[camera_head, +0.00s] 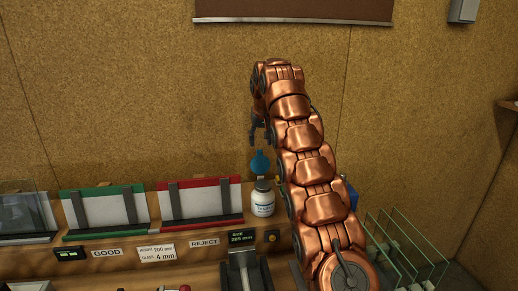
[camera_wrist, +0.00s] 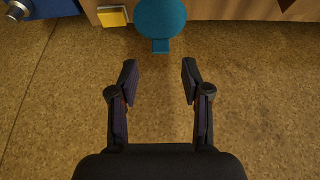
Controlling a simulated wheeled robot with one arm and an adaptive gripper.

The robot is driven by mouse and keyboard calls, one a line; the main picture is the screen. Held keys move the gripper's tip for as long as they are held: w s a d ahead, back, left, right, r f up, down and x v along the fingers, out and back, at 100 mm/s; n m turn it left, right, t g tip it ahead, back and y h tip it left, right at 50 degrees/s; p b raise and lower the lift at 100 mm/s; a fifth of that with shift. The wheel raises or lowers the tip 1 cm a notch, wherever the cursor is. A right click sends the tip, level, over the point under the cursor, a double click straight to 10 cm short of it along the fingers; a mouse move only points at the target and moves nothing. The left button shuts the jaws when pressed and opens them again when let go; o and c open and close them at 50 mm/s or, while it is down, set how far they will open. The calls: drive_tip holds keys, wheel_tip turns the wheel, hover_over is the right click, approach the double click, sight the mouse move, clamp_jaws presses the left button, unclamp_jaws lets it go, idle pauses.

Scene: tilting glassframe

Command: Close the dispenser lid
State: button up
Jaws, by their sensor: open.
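The dispenser is a white labelled bottle (camera_head: 262,200) on the wooden bench, just left of my arm in the head view. Its round blue lid (camera_head: 260,162) stands raised above the bottle's mouth. In the wrist view the blue lid (camera_wrist: 160,18) is at the top centre, with a small tab on its edge pointing toward my fingers. My gripper (camera_head: 257,136) is above the lid in the head view. In the wrist view my gripper (camera_wrist: 160,76) is open and empty, with its fingertips short of the lid tab. The bottle body is not clear in the wrist view.
A red-edged panel stand (camera_head: 200,198) and a green-edged one (camera_head: 104,210) stand left of the bottle. A rack of glass panes (camera_head: 405,245) is at the right. A yellow block (camera_wrist: 112,16) and a blue device (camera_wrist: 40,8) are near the lid. The cork wall rises behind.

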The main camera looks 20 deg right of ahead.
sight(260, 154)
drive_tip(key=shift+p+x, duration=0.55)
drive_tip(key=shift+x, duration=1.65)
drive_tip(key=shift+a, duration=0.1)
drive_tip(key=shift+c, duration=0.3)
clamp_jaws()
